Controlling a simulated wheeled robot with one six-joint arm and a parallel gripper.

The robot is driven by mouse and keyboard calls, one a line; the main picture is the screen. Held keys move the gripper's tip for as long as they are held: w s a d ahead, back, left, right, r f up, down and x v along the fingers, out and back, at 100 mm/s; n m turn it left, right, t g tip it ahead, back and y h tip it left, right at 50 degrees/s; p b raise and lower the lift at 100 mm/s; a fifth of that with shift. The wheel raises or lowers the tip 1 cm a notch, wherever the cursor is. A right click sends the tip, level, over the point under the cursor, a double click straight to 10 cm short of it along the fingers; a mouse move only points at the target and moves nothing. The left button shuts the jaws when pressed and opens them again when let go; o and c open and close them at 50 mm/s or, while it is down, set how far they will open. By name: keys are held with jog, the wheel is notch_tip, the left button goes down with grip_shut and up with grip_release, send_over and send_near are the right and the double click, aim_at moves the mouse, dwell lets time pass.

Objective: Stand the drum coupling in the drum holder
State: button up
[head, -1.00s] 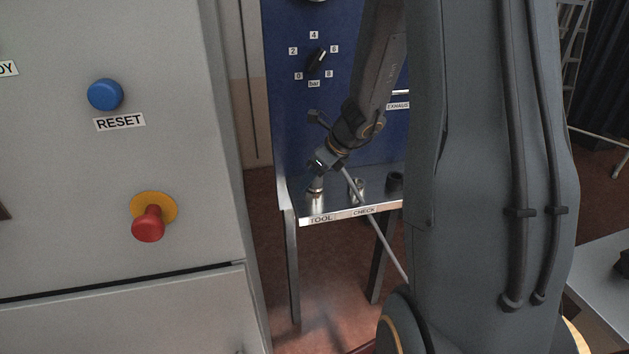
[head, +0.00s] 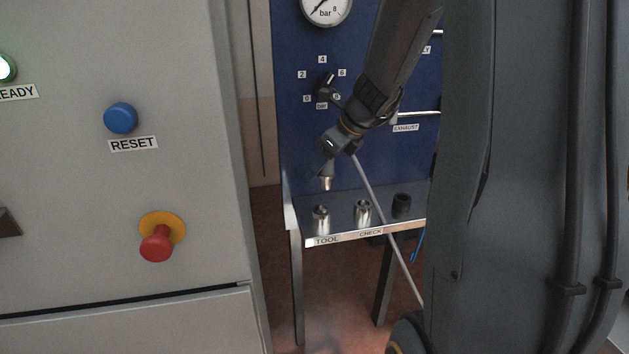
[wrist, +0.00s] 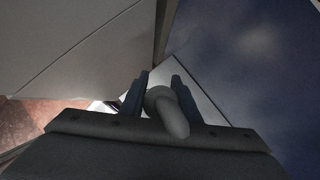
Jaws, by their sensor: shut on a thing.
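My gripper (head: 325,170) is shut on a short metal piece (head: 327,184) with a brassy lower end, hanging roughly upright above the shelf. In the wrist view the piece (wrist: 171,112) is pale and rounded between the two blue-grey fingers. I cannot tell by sight whether it is the drum coupling. Below it, apart from it, a silver cylinder (head: 321,220) stands behind the TOOL label. A second silver cylinder (head: 363,211) stands behind CHECK. A dark cylinder (head: 401,204) stands to the right. No drum label is visible, so I cannot tell which is the drum holder.
The steel shelf (head: 343,215) is fixed before a blue panel (head: 300,140) with a gauge (head: 326,8) and a selector knob (head: 327,82). A grey cabinet (head: 70,225) with a red stop button (head: 157,243) stands close on the left. My arm hides the right side.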

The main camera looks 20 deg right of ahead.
jog(key=s+d+m+h+p, duration=0.1)
jog(key=d+m, duration=0.3)
jog(key=d, duration=0.8)
jog(key=s+d+m+h+p, duration=0.2)
jog(key=s+d+m+h, duration=0.1)
jog(key=d, duration=0.9)
jog(key=shift+s+r+m+t+h, duration=0.2)
jog(key=shift+m+t+h, duration=0.2)
jog(key=shift+m, duration=0.5)
jog(key=shift+f+b, duration=4.2)
jog(key=shift+f, duration=0.6)
jog(key=shift+f, duration=0.35)
jog(key=o, duration=1.2)
